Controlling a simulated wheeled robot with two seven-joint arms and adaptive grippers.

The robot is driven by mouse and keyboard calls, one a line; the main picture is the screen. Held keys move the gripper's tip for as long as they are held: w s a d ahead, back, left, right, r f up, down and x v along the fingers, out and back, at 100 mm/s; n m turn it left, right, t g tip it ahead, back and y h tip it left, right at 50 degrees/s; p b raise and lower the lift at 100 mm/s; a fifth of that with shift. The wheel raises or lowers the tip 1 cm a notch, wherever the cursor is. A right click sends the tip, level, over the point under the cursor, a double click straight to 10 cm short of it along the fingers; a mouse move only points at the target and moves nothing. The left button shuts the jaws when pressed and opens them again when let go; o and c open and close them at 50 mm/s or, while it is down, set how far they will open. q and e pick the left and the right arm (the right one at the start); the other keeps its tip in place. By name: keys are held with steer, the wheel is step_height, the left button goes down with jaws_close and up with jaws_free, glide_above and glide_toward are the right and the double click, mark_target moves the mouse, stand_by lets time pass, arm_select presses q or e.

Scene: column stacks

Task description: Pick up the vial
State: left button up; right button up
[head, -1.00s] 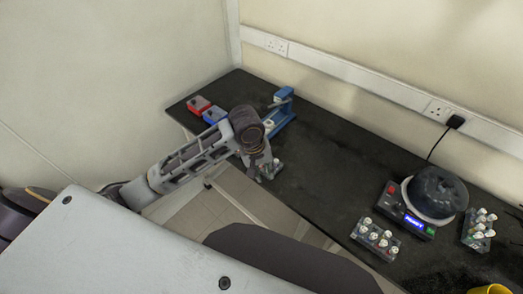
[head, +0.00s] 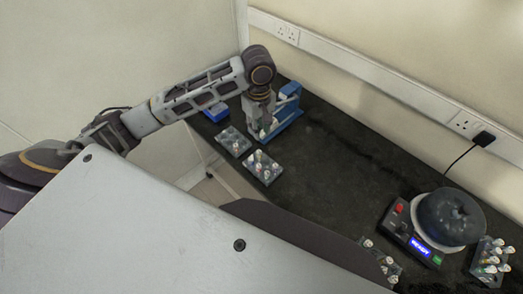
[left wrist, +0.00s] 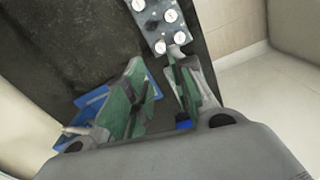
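My left gripper (head: 261,127) points down beside the blue press-like device (head: 289,108) near the table's far left. In the left wrist view its two green-padded fingers (left wrist: 158,62) stand apart, with no vial visible between them. The blue device shows at lower left there (left wrist: 92,103). A small pale spot shows by the fingertips in the head view; I cannot tell if it is a vial. White-capped vials stand in a grey rack (head: 271,177) just in front of the gripper; a rack also shows in the wrist view (left wrist: 152,32). My right gripper is not in view.
Another grey rack (head: 229,134) stands left of the gripper, near a blue box (head: 214,112). To the right are a round dark-topped machine with a lit display (head: 420,247) and two more vial racks (head: 486,270) (head: 398,270). The black table's middle (head: 335,165) is clear.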

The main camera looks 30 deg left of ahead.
arm_select(q)
glide_above(259, 152)
steer(key=shift+s+d+f, duration=0.1)
steer(key=shift+f, duration=4.15)
steer(key=shift+f, duration=0.1)
steer(key=shift+w+a+f, duration=0.1)
steer(key=shift+f, duration=1.15)
steer(key=shift+w+a+f, duration=0.1)
steer(key=shift+f, duration=1.15)
steer(key=c, duration=0.5)
